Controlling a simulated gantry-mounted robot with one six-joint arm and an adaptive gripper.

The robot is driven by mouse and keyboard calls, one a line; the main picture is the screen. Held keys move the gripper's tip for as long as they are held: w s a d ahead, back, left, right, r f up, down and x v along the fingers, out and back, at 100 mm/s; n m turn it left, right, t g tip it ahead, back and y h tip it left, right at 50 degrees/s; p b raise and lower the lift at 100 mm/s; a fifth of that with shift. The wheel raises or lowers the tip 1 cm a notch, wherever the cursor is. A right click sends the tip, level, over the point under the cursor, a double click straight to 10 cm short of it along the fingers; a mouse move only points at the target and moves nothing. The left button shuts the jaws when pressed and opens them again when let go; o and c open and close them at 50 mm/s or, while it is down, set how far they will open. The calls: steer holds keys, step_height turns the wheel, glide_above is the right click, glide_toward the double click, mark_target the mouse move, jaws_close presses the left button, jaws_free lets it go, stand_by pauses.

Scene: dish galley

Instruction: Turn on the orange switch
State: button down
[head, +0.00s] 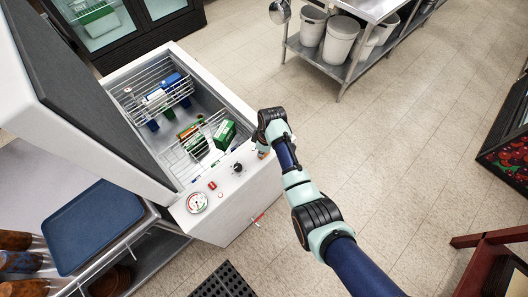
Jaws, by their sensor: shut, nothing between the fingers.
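A white chest freezer (262,187) stands open at left centre. On its top front edge sit a small orange-red switch (212,185), a round dial gauge (197,202) and a black knob (237,168). My gripper (263,153) is at the freezer's right front corner, to the right of the knob and apart from the switch. Its fingers point down and are mostly hidden by the wrist; a small orange patch shows beside them, and I cannot tell what it is. The switch's on or off position is too small to tell.
The freezer's raised lid (85,135) leans at left. Wire baskets (150,80) inside hold several cartons. A red handle (258,217) projects from the freezer front. A blue tray (95,225) lies on the left counter.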

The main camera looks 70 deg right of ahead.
step_height(320, 180, up, 7)
steer(key=p, duration=0.5)
steer(key=shift+f+p, duration=0.2)
steer(key=shift+p, duration=0.2)
steer(key=shift+f, duration=0.1)
steer(key=w+a+r+t+h+p, duration=0.1)
steer(key=w+a+r+t+p, duration=0.15)
steer(key=w+a+r, duration=0.65)
steer(key=w+a+r+t+h+p, duration=0.1)
steer(key=w+a+r+t+p, duration=0.3)
steer(key=a+r, duration=0.75)
steer(key=s+a+r+t+y, duration=0.1)
steer(key=s+a+r+t, duration=0.1)
steer(key=a+r, duration=0.6)
steer(key=s+a+r+t+y, duration=0.1)
steer(key=s+a+r+t, duration=0.1)
steer(key=a+r, duration=0.7)
steer(key=s+a, duration=0.1)
steer(key=a, duration=0.2)
steer(key=shift+a+m, duration=0.3)
